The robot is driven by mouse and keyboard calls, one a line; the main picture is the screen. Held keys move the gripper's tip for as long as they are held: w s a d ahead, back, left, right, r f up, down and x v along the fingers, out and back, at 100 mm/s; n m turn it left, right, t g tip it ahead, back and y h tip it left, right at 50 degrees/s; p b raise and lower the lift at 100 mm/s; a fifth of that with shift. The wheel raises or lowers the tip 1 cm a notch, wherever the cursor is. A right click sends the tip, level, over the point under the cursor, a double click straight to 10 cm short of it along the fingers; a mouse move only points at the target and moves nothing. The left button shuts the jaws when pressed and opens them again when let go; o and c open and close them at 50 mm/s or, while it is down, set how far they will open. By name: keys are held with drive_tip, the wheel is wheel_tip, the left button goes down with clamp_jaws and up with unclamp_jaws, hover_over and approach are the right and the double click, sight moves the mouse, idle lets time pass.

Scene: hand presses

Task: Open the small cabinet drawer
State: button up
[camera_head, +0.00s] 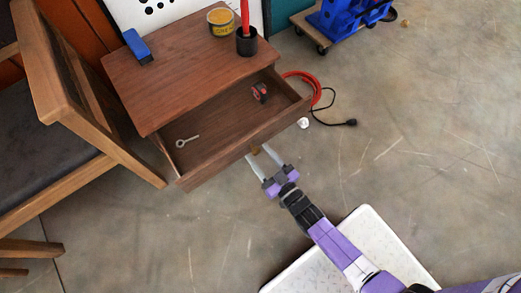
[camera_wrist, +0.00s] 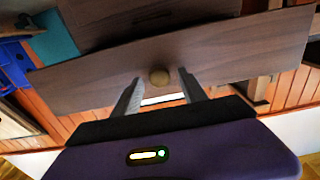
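The small wooden cabinet (camera_head: 185,70) has its drawer (camera_head: 243,137) pulled well out, with the inside showing. A key-like metal item (camera_head: 187,140) and a small red and black item (camera_head: 260,92) lie in the drawer. The round knob (camera_head: 256,150) is on the drawer front and also shows in the wrist view (camera_wrist: 159,77). My gripper (camera_head: 260,154) is at the drawer front, with its fingers on either side of the knob. In the wrist view my gripper (camera_wrist: 160,82) is open, with a visible gap between each finger and the knob.
A blue item (camera_head: 138,46), a yellow tin (camera_head: 220,22) and a black cup (camera_head: 246,41) stand on the cabinet top. A wooden chair (camera_head: 70,120) is close on the left. A red and black cable (camera_head: 318,95) lies right of the drawer. The floor at right is mostly clear.

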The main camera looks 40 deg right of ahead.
drive_tip(key=s+p, duration=0.1)
drive_tip(key=s, duration=0.6)
drive_tip(key=shift+s, duration=0.4)
idle(0.3)
